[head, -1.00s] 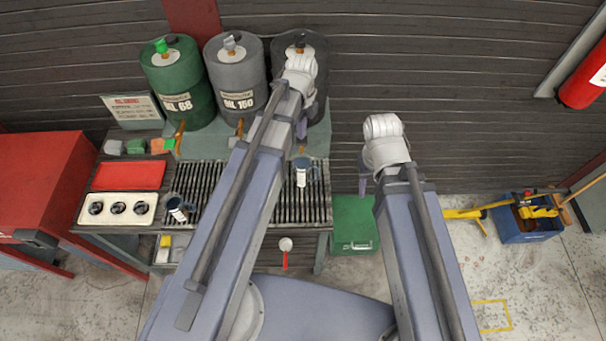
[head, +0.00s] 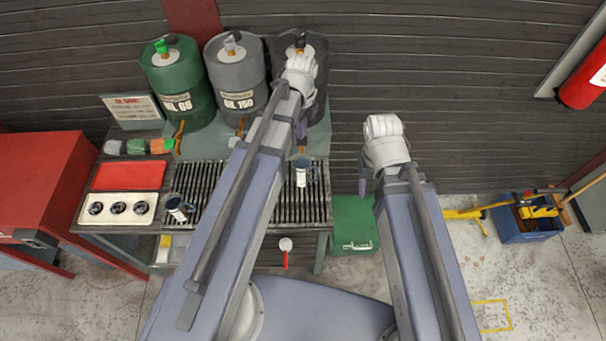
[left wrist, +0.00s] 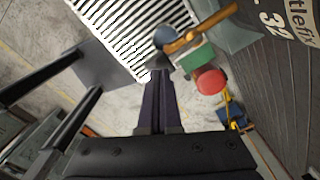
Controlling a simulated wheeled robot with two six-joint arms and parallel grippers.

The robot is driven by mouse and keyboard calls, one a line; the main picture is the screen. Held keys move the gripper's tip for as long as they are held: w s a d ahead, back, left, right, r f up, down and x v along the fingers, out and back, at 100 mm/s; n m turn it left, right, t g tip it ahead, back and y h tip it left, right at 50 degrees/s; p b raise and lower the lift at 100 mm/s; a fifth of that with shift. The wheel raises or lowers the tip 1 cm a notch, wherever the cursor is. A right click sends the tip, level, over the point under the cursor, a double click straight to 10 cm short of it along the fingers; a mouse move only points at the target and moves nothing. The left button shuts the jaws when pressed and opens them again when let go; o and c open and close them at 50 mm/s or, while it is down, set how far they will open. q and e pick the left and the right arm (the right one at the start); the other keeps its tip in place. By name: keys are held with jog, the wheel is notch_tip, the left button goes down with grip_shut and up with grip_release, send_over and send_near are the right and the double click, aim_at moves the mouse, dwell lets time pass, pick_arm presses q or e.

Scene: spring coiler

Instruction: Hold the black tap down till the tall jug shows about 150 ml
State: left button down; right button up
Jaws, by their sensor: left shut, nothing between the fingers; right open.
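The black drum (head: 318,62) stands at the right of the drum row, partly behind my left arm. Its brass-coloured tap (head: 302,150) shows just below my left gripper (head: 301,130); the tap's lever is hidden. The tap also shows in the left wrist view (left wrist: 205,27). A jug (head: 302,178) with a dark blue rim and white label stands upright on the grate below this tap; its level cannot be read. My left gripper is shut and empty, fingers pointing down at the tap; contact cannot be told. My right gripper (head: 363,187) is open and empty, right of the bench.
A green drum (head: 178,85) and grey drum (head: 237,80) stand to the left. Another jug (head: 178,208) is on the grate's left, beside a white tray (head: 117,222). A green box (head: 350,222) is on the floor right of the bench.

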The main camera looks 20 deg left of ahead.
pick_arm(q)
jog(key=shift+f, duration=0.15)
jog(key=shift+f+b, duration=1.3)
jog(key=shift+b, duration=0.15)
jog(key=shift+r, duration=0.2)
dwell(4.8)
notch_tip(320, 180, up, 7)
jog(key=p, duration=0.7)
jog(key=shift+f, duration=0.15)
